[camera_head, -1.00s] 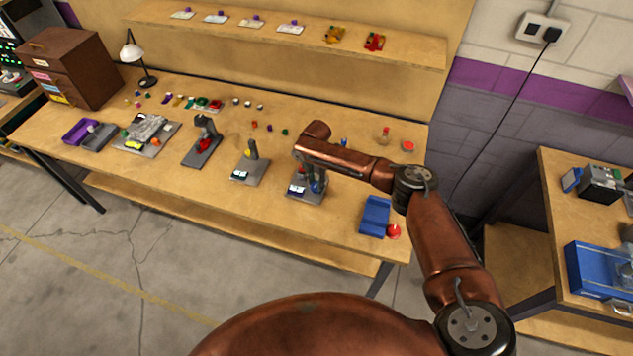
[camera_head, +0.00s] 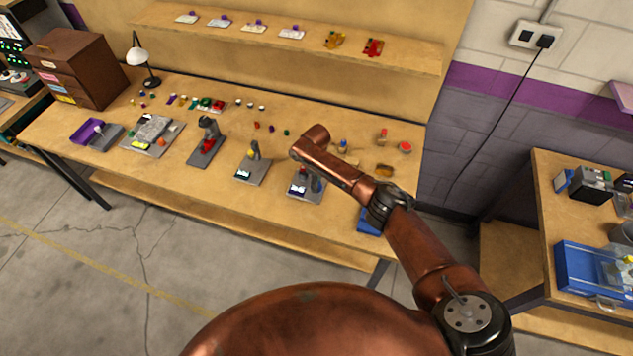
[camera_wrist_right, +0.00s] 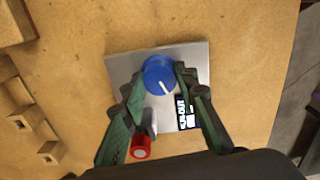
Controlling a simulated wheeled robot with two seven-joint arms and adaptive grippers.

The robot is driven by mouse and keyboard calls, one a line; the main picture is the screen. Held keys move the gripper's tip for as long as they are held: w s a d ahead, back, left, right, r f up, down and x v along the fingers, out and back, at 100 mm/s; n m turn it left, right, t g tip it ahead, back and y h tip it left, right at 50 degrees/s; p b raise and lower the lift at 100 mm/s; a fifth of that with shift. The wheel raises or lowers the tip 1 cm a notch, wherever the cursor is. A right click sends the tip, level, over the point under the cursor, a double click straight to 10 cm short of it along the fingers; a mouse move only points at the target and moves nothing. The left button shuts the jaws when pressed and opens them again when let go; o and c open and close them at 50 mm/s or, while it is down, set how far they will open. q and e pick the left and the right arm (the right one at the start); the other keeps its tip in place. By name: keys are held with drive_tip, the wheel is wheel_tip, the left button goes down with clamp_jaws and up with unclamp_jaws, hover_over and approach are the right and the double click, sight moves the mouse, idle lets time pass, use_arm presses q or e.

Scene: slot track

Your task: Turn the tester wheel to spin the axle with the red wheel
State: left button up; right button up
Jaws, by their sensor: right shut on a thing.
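The run-out tester is a grey plate (camera_wrist_right: 125,72) with a dark display reading "RUN-OUT" (camera_wrist_right: 183,112). Its round blue tester wheel (camera_wrist_right: 159,76) has a white line on top. My right gripper (camera_wrist_right: 160,72) has its dark green fingers on either side of the blue wheel and is shut on it. The red wheel (camera_wrist_right: 141,147) shows beside the left finger, near a grey post partly hidden by that finger. In the head view the tester plate (camera_head: 296,192) stands near the table's front edge, partly under my right arm. My left gripper is not in view.
Other grey stations stand to the left, one with a small display (camera_head: 244,173) and one with a red part (camera_head: 208,146). A blue tray (camera_head: 367,221) at the front right is mostly hidden by my arm. Wooden blocks (camera_wrist_right: 18,105) show at the left in the wrist view.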

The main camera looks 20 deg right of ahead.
drive_tip(key=m+p, duration=0.1)
drive_tip(key=m, duration=0.3)
drive_tip(key=shift+m+p, duration=0.3)
drive_tip(key=m+p, duration=0.1)
drive_tip(key=m, duration=0.3)
drive_tip(key=shift+a+m, duration=0.1)
drive_tip(key=shift+m, duration=0.2)
drive_tip(key=m, duration=0.4)
drive_tip(key=shift+m+p, duration=0.3)
drive_tip(key=shift+p, duration=0.05)
drive_tip(key=shift+m, duration=1.8)
drive_tip(key=o, duration=1.2)
drive_tip(key=shift+c, duration=0.2)
drive_tip(key=shift+r, duration=0.1)
